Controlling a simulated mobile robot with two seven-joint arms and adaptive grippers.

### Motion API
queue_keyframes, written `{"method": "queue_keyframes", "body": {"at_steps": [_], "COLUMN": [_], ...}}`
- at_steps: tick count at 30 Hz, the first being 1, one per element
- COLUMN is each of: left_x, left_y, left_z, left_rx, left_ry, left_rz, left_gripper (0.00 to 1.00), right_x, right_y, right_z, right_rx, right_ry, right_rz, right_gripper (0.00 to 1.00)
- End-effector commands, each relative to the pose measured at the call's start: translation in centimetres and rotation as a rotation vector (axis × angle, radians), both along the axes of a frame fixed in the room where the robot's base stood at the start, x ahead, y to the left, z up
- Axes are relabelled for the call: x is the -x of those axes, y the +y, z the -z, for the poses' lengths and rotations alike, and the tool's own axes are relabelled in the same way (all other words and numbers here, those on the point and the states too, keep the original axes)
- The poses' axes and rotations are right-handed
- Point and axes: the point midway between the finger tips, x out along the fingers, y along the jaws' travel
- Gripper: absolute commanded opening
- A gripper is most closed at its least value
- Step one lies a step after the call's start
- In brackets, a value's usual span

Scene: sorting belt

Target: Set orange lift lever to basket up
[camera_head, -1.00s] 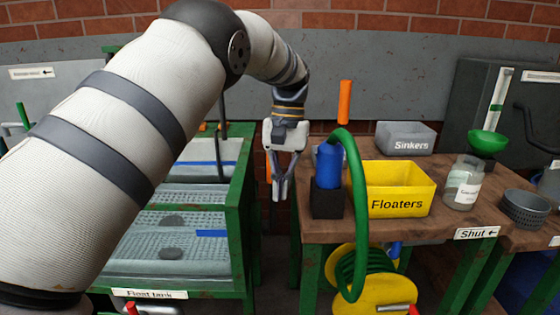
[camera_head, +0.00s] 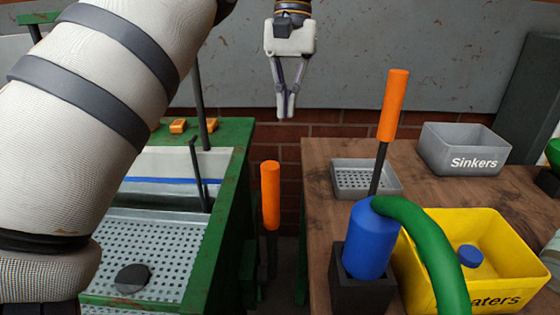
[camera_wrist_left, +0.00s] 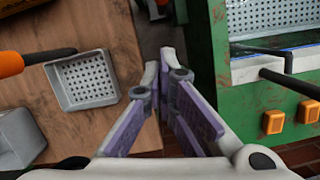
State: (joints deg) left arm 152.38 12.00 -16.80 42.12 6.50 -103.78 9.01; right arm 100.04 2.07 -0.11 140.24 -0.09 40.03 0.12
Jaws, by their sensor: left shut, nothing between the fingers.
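Two orange-handled levers show in the head view. One orange lever (camera_head: 271,195) stands upright in the gap between the green float tank and the wooden table; its lower rod is dark and partly in shadow. The other orange lever (camera_head: 393,105) rises on a dark rod behind the blue nozzle, leaning slightly right. Its handle also shows at the left edge of the wrist view (camera_wrist_left: 10,63). I cannot tell from labels which is the lift lever. My left gripper (camera_head: 286,115) is shut and empty, pointing down above and beyond the gap lever, touching neither lever. My right gripper is out of view.
The float tank (camera_head: 235,180) with perforated basket (camera_head: 175,245) lies left. On the table (camera_head: 320,210) are a blue nozzle (camera_head: 367,240) with green hose (camera_head: 428,245), yellow Floaters bin (camera_head: 415,265), grey Sinkers bin (camera_head: 432,150) and grey perforated tray (camera_head: 345,178). A wall stands behind.

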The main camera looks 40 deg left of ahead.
Motion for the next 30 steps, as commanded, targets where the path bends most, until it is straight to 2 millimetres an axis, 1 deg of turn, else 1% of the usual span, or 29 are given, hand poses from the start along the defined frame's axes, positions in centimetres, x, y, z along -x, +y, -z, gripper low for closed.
{"method": "queue_keyframes", "body": {"at_steps": [5,8,19,21,24,27,30], "left_x": [0.1,0.5,2.3,3.4,4.6,5.4,5.6], "left_y": [-0.1,-0.3,-1.2,-1.9,-2.5,-2.9,-3.1], "left_z": [0.5,1.9,9.8,9.1,9.1,9.3,9.6], "left_rx": [0.001,0.001,0.001,0.001,0.0,0.001,-0.001], "left_ry": [0.002,0.003,0.003,-0.007,-0.01,-0.007,-0.005], "left_rz": [0.0,0.0,0.0,0.001,0.0,-0.001,-0.001], "left_gripper": [0.0,0.0,0.0,0.0,0.0,0.0,0.0], "right_x": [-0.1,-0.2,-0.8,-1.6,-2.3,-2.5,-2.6], "right_y": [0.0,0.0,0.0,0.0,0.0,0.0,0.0], "right_z": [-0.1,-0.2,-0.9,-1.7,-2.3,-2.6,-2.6], "right_rx": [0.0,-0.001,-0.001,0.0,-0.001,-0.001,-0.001], "right_ry": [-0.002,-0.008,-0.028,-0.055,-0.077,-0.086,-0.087], "right_rz": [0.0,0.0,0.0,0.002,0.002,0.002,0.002], "right_gripper": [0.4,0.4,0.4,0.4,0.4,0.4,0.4]}}
